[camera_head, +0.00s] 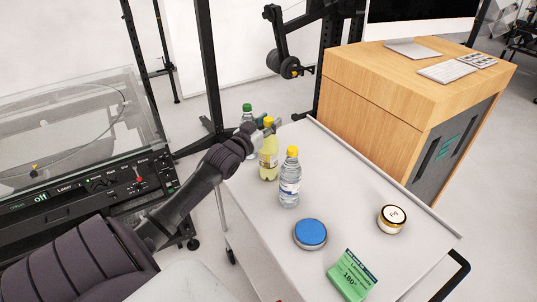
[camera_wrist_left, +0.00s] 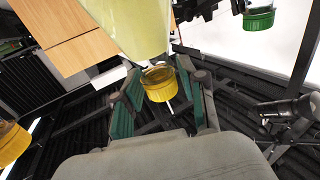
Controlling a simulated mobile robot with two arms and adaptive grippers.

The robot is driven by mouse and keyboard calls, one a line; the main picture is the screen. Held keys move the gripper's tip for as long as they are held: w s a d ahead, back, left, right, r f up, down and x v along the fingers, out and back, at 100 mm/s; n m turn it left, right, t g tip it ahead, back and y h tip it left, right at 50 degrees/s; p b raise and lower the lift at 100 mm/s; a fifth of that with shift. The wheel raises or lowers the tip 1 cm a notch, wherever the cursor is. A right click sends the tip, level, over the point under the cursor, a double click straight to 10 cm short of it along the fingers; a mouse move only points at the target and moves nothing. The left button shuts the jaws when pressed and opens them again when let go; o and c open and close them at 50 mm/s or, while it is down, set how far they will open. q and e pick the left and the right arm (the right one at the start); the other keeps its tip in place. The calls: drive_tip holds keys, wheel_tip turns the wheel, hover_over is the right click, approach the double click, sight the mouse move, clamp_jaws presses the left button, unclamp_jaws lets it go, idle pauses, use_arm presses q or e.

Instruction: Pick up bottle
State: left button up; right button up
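Three bottles stand upright on a white cart top. One has yellow-green contents and a yellow cap (camera_head: 268,162). A clear water bottle with a yellow cap (camera_head: 290,182) stands in front of it, and a clear bottle with a green cap (camera_head: 247,116) stands behind. My left gripper (camera_head: 267,124) is at the top of the yellow-green bottle. In the left wrist view, that bottle's yellow cap (camera_wrist_left: 159,84) lies between the open, teal-padded fingers (camera_wrist_left: 160,90), with a gap visible on each side. My right gripper is in neither view.
A round tin with a blue lid (camera_head: 310,234), a small gold-rimmed jar (camera_head: 392,219) and a green box (camera_head: 352,275) are on the cart (camera_head: 345,185). The cart's middle right is clear.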

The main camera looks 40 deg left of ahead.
use_arm(q)
clamp_jaws()
drive_tip(key=shift+r, duration=0.1)
